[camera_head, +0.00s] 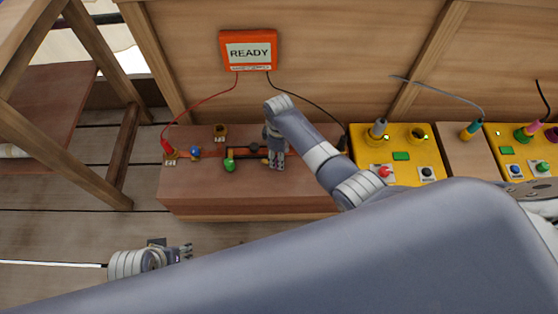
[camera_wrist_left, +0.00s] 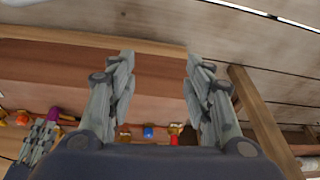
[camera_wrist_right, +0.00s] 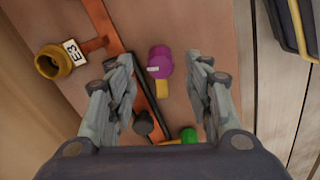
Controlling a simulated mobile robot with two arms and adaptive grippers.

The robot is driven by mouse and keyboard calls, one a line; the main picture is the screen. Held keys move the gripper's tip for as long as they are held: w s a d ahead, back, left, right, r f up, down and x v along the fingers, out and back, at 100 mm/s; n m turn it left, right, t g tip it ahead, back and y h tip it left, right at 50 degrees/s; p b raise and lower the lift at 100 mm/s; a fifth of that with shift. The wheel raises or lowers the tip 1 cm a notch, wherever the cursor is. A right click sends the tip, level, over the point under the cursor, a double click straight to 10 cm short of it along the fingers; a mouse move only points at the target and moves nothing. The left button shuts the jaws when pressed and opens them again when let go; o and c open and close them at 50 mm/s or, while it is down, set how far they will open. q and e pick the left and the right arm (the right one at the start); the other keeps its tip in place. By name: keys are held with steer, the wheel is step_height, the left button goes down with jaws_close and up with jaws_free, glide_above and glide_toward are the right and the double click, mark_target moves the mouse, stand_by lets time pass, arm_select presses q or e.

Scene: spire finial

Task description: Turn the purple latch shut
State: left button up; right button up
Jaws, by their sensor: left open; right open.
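The purple latch (camera_wrist_right: 160,62) shows in the right wrist view as a rounded knob with a small white label and a yellow tab. It lies between and beyond the fingertips of my right gripper (camera_wrist_right: 163,72), which is open; I cannot tell whether they touch. In the left wrist view the purple latch (camera_wrist_left: 53,114) is beside my right gripper's fingers. In the head view my right gripper (camera_head: 276,164) hangs over the wooden bench and hides the latch. My left gripper (camera_head: 188,251) is open and empty, low in front of the bench.
A green knob (camera_head: 230,165) and a blue knob (camera_head: 195,152) are on the bench (camera_head: 200,185) to the left. A brass cup (camera_wrist_right: 54,62) stands near an orange strip. An orange READY sign (camera_head: 249,50) hangs above. Yellow boxes (camera_head: 398,160) stand at the right.

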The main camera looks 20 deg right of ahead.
arm_select(q)
steer(key=b+v, duration=0.1)
steer(key=v, duration=0.5)
steer(key=shift+w, duration=0.25)
arm_select(e)
steer(key=shift+f, duration=1.75)
arm_select(q)
steer(key=shift+a+r, duration=0.1)
arm_select(e)
steer(key=shift+c, duration=0.2)
steer(key=c, duration=1)
